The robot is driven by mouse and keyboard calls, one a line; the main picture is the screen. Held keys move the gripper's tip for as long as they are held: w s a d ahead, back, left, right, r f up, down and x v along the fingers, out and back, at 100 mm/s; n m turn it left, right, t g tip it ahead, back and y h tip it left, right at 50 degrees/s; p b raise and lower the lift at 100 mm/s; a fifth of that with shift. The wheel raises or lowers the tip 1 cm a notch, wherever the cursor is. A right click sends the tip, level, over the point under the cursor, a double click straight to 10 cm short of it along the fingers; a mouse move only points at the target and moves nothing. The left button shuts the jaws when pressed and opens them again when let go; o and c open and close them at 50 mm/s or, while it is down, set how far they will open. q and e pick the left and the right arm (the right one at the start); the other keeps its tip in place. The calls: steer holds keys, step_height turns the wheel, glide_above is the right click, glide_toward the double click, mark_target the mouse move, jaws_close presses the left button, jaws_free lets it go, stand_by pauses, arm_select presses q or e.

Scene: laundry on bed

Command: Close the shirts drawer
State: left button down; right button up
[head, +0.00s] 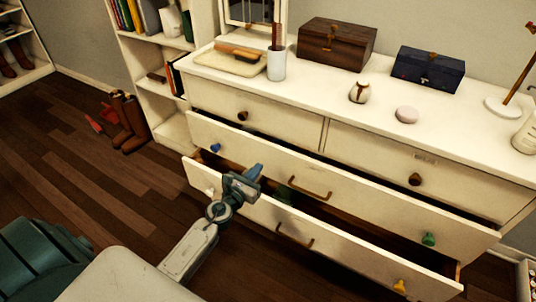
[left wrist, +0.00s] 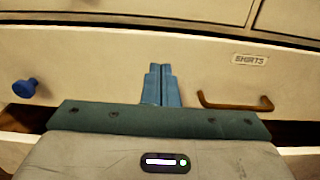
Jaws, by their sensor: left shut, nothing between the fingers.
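The shirts drawer (head: 265,165) is the middle drawer of the white dresser, with a blue knob, a bronze handle and a green knob. It is pulled partly out, with a dark gap above its front. Its SHIRTS label (left wrist: 249,59) shows in the left wrist view, above and right of the bronze handle (left wrist: 236,103). My left gripper (head: 256,172) is shut and empty, its fingers (left wrist: 160,70) pointing at the drawer front between the blue knob (left wrist: 25,88) and the handle. I cannot tell whether the fingertips touch the front. My right gripper is not in view.
The bottom drawer (head: 345,262) is also pulled out, below my left gripper. The small top drawers (head: 270,122) look shut. A wooden box (head: 337,42), a navy box (head: 428,68) and a cup (head: 277,66) stand on the dresser top. Boots (head: 130,122) stand on the floor at left.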

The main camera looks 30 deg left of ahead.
mark_target(272, 148)
arm_select(q)
steer(key=w, duration=0.6)
steer(key=shift+d, duration=0.1)
steer(key=shift+w, duration=0.8)
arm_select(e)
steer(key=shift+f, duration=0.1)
